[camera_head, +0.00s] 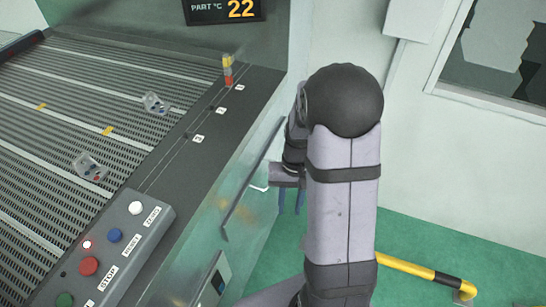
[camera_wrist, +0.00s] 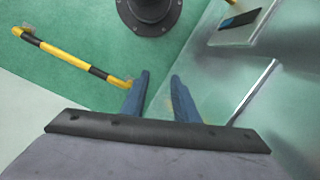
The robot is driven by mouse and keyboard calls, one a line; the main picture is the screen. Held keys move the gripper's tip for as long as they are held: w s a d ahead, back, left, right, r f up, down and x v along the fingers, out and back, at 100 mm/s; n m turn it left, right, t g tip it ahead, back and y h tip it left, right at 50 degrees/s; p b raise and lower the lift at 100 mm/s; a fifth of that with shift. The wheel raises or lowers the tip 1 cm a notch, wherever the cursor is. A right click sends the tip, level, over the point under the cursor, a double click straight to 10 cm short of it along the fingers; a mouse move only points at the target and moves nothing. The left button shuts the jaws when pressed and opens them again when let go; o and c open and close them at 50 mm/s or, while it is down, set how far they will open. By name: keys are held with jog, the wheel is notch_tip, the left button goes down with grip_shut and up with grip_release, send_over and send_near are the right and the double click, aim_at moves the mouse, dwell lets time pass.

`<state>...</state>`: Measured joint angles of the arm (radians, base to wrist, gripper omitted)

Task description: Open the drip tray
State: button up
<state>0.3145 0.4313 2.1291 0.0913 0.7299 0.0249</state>
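What looks like the drip tray's long narrow front edge (camera_head: 245,195) runs along the side of the grey machine in the head view. A small white piece shows beside it. In the wrist view a bright metal edge (camera_wrist: 256,90) slants along the machine's side, right of my fingers. My gripper (camera_wrist: 157,85) points down with two blue fingers apart and nothing between them. In the head view my gripper (camera_head: 290,203) is just right of the tray's edge, partly hidden by my arm. I cannot tell whether it touches the tray. How far the tray is out is unclear.
A button box (camera_head: 118,250) sits at the machine's near edge. A yellow and black rail (camera_head: 420,272) stands low at the right, also in the wrist view (camera_wrist: 70,58). Green floor (camera_wrist: 80,25) is open between.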

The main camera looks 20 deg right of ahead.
jog(key=w+d+r+m+t, duration=0.1)
jog(key=w+r+m, duration=0.1)
jog(key=w, duration=0.4)
jog(key=w+d+r+m+t, duration=0.1)
jog(key=w+r+m+t, duration=0.1)
jog(key=w, duration=0.5)
jog(key=shift+r+b, duration=0.35)
jog(key=shift+a+f, duration=0.1)
notch_tip(320, 180, down, 7)
jog(key=w+p, duration=0.1)
jog(key=shift+a+p, duration=0.35)
jog(key=shift+a, duration=0.1)
grip_shut()
dwell(0.3)
